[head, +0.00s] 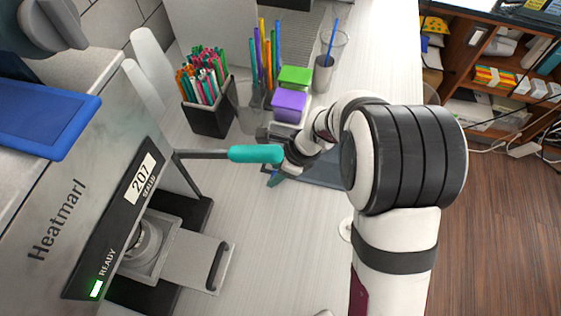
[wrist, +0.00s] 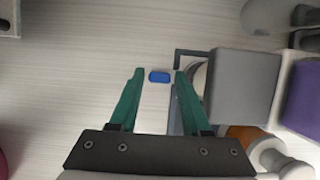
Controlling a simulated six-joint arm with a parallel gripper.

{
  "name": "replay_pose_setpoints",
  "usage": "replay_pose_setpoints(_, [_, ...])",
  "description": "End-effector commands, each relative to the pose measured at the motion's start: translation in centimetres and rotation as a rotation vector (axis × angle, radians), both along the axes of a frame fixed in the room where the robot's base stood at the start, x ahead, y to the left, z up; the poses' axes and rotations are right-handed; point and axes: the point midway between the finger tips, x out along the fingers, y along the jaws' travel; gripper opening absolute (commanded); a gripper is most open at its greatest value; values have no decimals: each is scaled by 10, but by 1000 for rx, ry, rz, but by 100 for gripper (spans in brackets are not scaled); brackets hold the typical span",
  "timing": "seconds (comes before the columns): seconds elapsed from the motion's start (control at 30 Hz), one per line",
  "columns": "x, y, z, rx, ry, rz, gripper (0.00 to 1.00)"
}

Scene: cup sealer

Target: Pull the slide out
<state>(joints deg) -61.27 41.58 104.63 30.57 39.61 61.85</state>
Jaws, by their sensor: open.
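The slide (head: 197,262) is a flat pale plate with a dark bar handle (head: 217,264). It sticks out to the right from the low front of the cup sealer (head: 85,205). A round metal opening (head: 143,238) shows at its inner end, partly under the sealer. My gripper (head: 275,178) is up and right of the slide, well apart from it, close by the sealer's lever with a teal grip (head: 250,154). In the wrist view my gripper (wrist: 158,75) has its two teal fingers spread, with no object clearly held.
A dark holder (head: 208,115) of colourful sticks, a green box (head: 295,77), a purple box (head: 289,105) and a cup with a blue straw (head: 324,72) stand behind my gripper. The counter between slide and gripper looks clear. The sealer display reads 207.

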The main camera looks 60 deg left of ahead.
Motion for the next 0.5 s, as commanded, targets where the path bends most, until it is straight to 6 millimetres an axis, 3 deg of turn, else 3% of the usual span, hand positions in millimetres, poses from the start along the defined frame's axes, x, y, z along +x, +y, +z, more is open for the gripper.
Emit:
replay_pose_setpoints(0.13, [-4, 3, -13, -2, 0, 2, 48])
replay_pose_setpoints(0.43, [-5, 4, -15, 0, 0, 1, 48])
replay_pose_setpoints(0.5, [-5, 4, -15, 0, 0, 1, 38])
